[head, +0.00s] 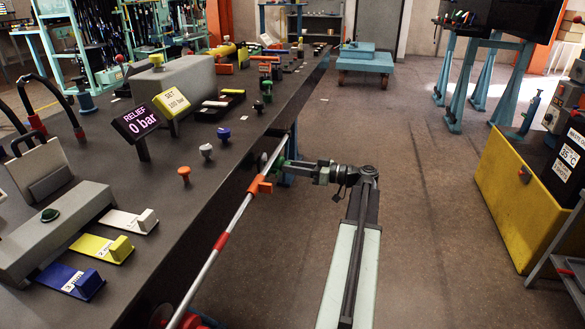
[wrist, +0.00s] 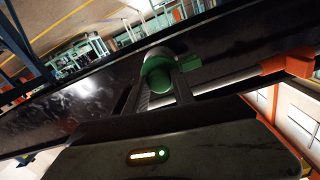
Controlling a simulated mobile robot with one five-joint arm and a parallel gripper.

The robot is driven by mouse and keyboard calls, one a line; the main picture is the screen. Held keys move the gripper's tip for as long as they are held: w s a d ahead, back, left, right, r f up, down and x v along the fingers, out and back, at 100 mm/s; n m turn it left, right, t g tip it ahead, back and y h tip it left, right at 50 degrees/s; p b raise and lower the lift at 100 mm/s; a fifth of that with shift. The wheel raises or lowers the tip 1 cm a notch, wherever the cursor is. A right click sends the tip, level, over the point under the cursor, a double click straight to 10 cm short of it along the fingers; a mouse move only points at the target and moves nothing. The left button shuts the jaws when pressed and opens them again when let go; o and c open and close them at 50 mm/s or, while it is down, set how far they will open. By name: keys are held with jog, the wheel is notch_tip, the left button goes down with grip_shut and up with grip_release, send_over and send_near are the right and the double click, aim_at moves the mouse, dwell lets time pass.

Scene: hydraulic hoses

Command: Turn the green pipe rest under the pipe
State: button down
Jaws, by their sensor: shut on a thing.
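The green pipe rest (head: 280,161) is at the bench's right side in the head view, by the upper part of the silver pipe (head: 240,211). My gripper (head: 292,171) reaches it from the right. In the wrist view the rounded green end of the rest (wrist: 157,78) sits between the two dark fingers of my gripper (wrist: 163,92), which are shut on it. The pipe (wrist: 222,88) shows to the right of the fingers there. How the rest's cradle meets the pipe is hidden by the fingers and too small to tell.
The dark bench (head: 200,190) holds knobs, a relief display (head: 137,122) and coloured levers. The floor (head: 420,220) right of my arm is clear up to a yellow cabinet (head: 520,190).

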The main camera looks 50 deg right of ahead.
jog(key=shift+m, duration=0.3)
jog(key=m, duration=1.6)
jog(key=shift+d+m+g+p, duration=0.15)
jog(key=shift+m+g+p, duration=0.15)
jog(key=shift+g+p, duration=0.1)
jog(key=shift+m, duration=0.3)
jog(key=c, duration=1.1)
grip_release()
jog(key=shift+o, duration=0.2)
jog(key=v, duration=0.8)
